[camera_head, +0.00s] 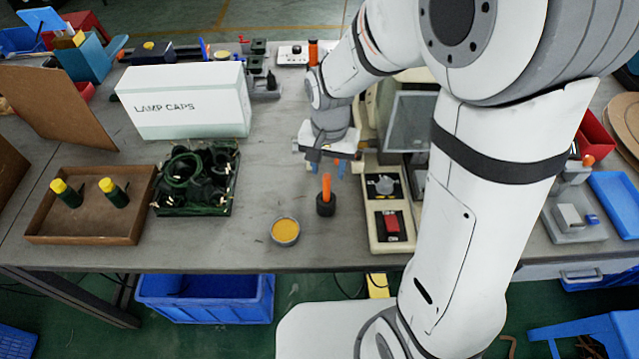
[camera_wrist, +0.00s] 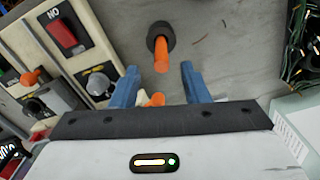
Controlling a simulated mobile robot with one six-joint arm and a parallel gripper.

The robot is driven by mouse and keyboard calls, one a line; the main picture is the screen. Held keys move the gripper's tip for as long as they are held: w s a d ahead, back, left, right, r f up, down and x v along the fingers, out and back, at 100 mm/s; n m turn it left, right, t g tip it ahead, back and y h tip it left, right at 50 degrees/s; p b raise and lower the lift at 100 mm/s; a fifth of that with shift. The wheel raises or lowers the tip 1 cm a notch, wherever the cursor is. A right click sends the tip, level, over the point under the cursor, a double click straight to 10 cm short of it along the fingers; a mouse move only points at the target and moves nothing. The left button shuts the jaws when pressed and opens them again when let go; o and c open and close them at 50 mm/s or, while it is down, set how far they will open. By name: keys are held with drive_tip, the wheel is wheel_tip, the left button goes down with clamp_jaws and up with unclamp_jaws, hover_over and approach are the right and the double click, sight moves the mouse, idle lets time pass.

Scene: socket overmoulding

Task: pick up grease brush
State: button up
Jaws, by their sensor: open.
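The grease brush (camera_head: 326,186) has an orange handle and stands upright in a small black holder (camera_head: 326,205) on the table. My gripper (camera_head: 328,168) is open, its blue fingers behind and a little above the handle in the head view. In the wrist view, the brush handle (camera_wrist: 161,57) rises from the round black holder (camera_wrist: 157,35), just ahead of the gap between my two fingertips (camera_wrist: 160,70). The fingers are apart and hold nothing. A second orange piece (camera_wrist: 154,99) shows lower between the fingers, partly hidden; I cannot tell what it is.
A round tin of yellow grease (camera_head: 285,231) stands left of the holder. A machine panel with a red switch (camera_head: 391,224) is close on the right. A tray of dark green parts (camera_head: 222,209) and a wooden tray (camera_head: 90,240) lie left. Table before the holder is clear.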

sight(327, 176)
wheel_tip(327, 176, down, 6)
drive_tip(key=shift+f, duration=0.1)
drive_tip(key=shift+c, duration=0.3)
clamp_jaws()
